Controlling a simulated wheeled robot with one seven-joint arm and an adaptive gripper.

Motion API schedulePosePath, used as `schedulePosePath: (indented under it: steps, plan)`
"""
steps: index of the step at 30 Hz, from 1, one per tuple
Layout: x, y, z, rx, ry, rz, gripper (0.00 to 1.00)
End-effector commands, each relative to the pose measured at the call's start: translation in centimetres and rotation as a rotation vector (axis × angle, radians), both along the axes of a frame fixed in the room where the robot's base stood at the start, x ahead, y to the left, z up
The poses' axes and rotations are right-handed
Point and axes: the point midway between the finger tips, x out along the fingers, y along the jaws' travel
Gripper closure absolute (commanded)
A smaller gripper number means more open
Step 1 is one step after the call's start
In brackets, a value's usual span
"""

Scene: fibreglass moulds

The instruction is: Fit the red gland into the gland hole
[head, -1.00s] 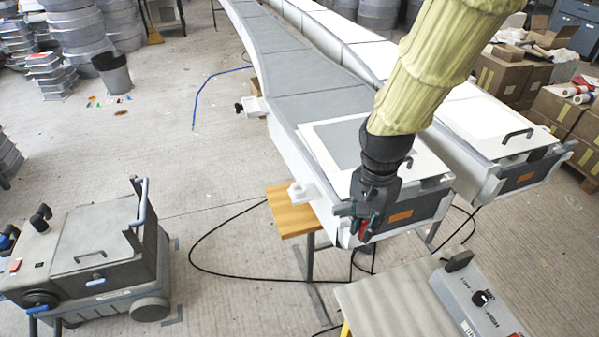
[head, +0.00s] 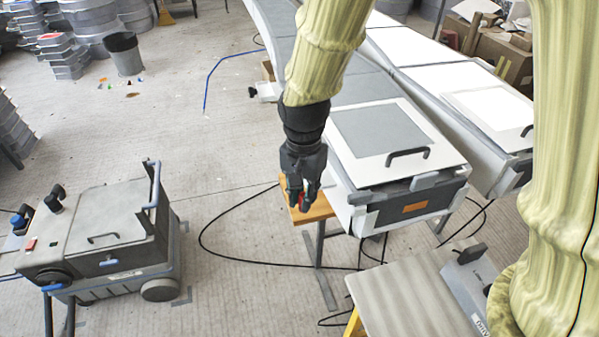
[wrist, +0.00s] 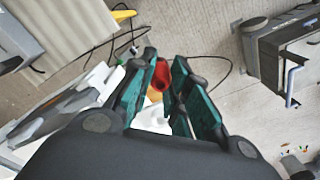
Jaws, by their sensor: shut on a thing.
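The red gland (wrist: 161,75) is between the teal finger pads of my gripper (wrist: 160,88) in the wrist view. My gripper is shut on it. In the head view my gripper (head: 302,207) points down beside the near left corner of the long mould (head: 345,192), in front of the wooden stand top (head: 309,211). Only a bit of the red gland (head: 303,199) shows between the dark fingers there. In the wrist view, a white part (wrist: 151,117) lies beyond the fingers, below the gland in the picture. I cannot make out the gland hole in either current view.
A grey wheeled machine (head: 95,235) stands at left. A bench with a pale top (head: 405,300) and a grey control box (head: 478,285) is at lower right. A black cable (head: 235,255) loops on the floor. A second mould (head: 490,110) lies at right. Open floor lies left of my gripper.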

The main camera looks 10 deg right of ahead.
Motion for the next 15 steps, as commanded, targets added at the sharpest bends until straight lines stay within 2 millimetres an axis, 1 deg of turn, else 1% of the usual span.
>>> schedulePosePath:
  steps: [3, 15]
  plan:
    - [2.1, -1.0, 0.0, 0.002, 0.001, -0.004, 0.98]
    - [9.5, -4.4, -0.7, 0.002, 0.001, -0.002, 0.98]
